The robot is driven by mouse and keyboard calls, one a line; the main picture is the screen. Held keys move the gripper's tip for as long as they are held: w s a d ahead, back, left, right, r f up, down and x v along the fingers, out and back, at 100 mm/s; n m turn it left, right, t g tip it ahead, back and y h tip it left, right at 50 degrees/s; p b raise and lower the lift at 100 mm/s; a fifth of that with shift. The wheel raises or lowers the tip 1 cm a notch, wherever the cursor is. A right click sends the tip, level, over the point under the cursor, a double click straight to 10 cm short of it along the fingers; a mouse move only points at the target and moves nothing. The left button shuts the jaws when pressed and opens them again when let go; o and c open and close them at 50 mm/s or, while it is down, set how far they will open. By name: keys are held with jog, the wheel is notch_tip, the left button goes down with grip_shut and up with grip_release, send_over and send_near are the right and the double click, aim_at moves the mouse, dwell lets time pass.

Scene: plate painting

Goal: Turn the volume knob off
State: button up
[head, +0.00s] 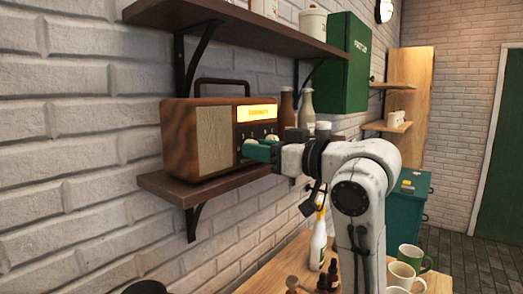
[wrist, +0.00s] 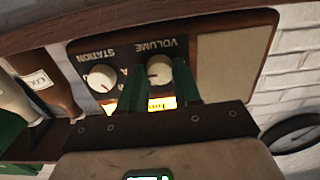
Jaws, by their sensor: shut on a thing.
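The brown wooden radio (head: 178,137) stands on a wall shelf, with its handle up and its display lit yellow. The wrist view shows its panel upside down. The pale volume knob (wrist: 159,66) has a mark on its face and sits between my green fingers. The station knob (wrist: 101,78), with a red mark, is beside it to the left. My gripper (wrist: 159,86) is shut on the volume knob, one finger on each side. In the head view my gripper (head: 248,150) reaches the radio's front from the right and hides part of the panel.
The radio's shelf (head: 195,192) runs under my gripper. Bottles (head: 286,106) stand right of the radio. An upper shelf (head: 225,22) hangs above, with a green cabinet (head: 345,62) at right. Mugs (head: 405,272) and bottles stand on the wooden table (head: 280,268) below.

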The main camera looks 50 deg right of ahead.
jog(key=shift+f+n+b, duration=0.15)
jog(key=shift+n+b, duration=8.5)
jog(key=shift+n, duration=9.15)
jog(key=o, duration=1.1)
jog(key=shift+c, duration=0.2)
